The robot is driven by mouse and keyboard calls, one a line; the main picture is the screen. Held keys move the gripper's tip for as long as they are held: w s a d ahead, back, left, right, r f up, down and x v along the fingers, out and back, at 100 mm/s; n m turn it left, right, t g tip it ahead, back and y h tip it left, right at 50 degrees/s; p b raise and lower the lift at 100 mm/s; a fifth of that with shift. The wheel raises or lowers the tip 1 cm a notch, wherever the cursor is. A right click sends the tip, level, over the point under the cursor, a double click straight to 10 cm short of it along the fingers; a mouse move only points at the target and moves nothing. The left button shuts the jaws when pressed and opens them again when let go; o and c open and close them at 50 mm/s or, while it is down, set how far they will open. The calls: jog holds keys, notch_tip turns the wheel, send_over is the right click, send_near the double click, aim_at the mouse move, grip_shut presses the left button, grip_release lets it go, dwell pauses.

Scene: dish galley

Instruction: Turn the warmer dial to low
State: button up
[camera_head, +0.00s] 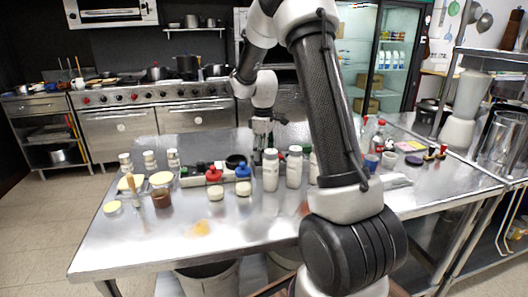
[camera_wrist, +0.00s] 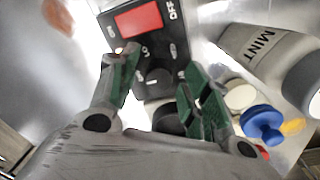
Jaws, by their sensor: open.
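In the wrist view a black control panel (camera_wrist: 147,45) carries a red rectangular switch (camera_wrist: 138,20), white lettering that includes "OFF" and what looks like "LO", and a dark round dial (camera_wrist: 157,82). The dial's exact pointer direction is too small to tell. My gripper (camera_wrist: 160,64) is open, with its green-padded fingers on either side of the dial and apart from each other. I cannot tell whether either finger touches it. In the head view my gripper (camera_head: 263,128) points down over the steel table, and the panel is hard to make out among the bottles.
A bottle marked MINT (camera_wrist: 262,50) lies close right of my gripper in the wrist view, with a blue cap (camera_wrist: 263,122) below it. In the head view, white bottles (camera_head: 270,170) and red- and blue-capped containers (camera_head: 213,174) crowd nearby. The table's front left (camera_head: 160,240) is mostly clear.

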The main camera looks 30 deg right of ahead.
jog(key=c, duration=1)
jog(key=shift+c, duration=0.2)
jog(key=shift+m, duration=0.3)
jog(key=m, duration=0.9)
jog(key=shift+a+m+g, duration=0.1)
jog(key=shift+m+g, duration=0.2)
jog(key=shift+m, duration=1.7)
